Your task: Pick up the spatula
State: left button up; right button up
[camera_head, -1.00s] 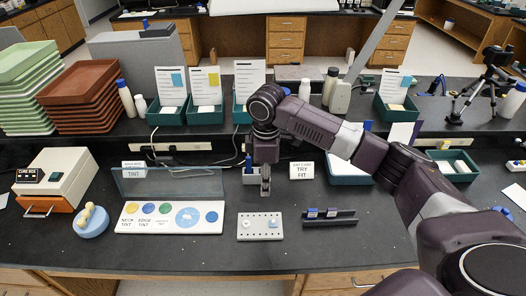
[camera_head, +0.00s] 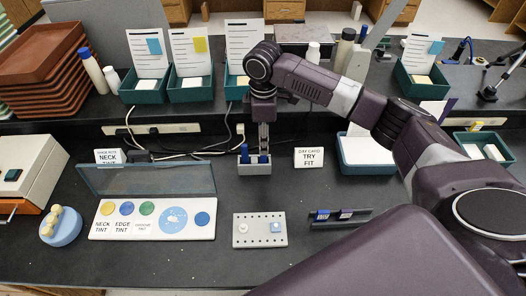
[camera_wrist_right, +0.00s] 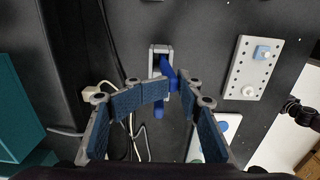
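Blue-handled tools (camera_head: 245,153) stand upright in a small grey holder (camera_head: 254,168) near the middle of the bench. I cannot tell which one is the spatula. My right gripper (camera_head: 263,137) points down just above the holder, by its right-hand tool. In the right wrist view, its padded fingers (camera_wrist_right: 173,88) are spread apart, with a blue tool (camera_wrist_right: 167,70) near the gap between the tips. The holder (camera_wrist_right: 160,50) lies just beyond them, and no grip on a tool shows. My left gripper is not in view.
A white peg board (camera_head: 260,242) and a dark rack (camera_head: 341,219) lie in front of the holder. A tint palette with raised clear lid (camera_head: 150,178) is at left, a "TRY FIT" sign (camera_head: 309,159) at right. Cables run behind the holder. Bare bench lies along the front.

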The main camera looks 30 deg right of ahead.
aim_at(263, 157)
notch_tip(263, 157, down, 6)
jog(key=shift+s+f+p, duration=0.1)
jog(key=shift+f+p, duration=0.1)
jog(key=shift+p, duration=0.45)
jog(key=shift+r, duration=0.1)
jog(key=c, duration=0.8)
